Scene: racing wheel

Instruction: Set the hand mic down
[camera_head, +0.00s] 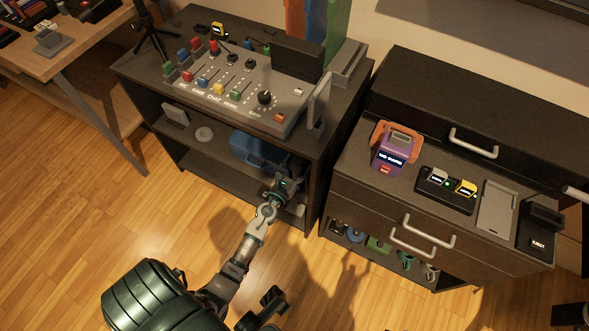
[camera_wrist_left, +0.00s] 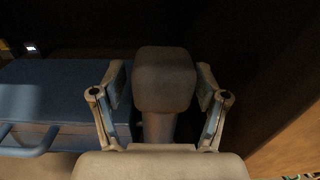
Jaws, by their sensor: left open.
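My left gripper (camera_head: 284,184) reaches into the lower shelf of the mixer desk. In the left wrist view, its two fingers (camera_wrist_left: 162,92) are spread apart. The hand mic (camera_wrist_left: 165,78), a dark grey rounded block on a narrower stem, is between them. Gaps show between its head and both fingers; contact lower at the stem is unclear. I cannot tell if the mic rests on the shelf. In the head view I cannot make out the mic beside the gripper. My right gripper is not seen.
A blue case (camera_head: 252,148) stands on the lower shelf, left of the gripper; it also shows in the left wrist view (camera_wrist_left: 50,85). A mixer panel (camera_head: 240,90) covers the desk top. A drawer cabinet (camera_head: 360,195) stands to the right. The floor on the left is clear.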

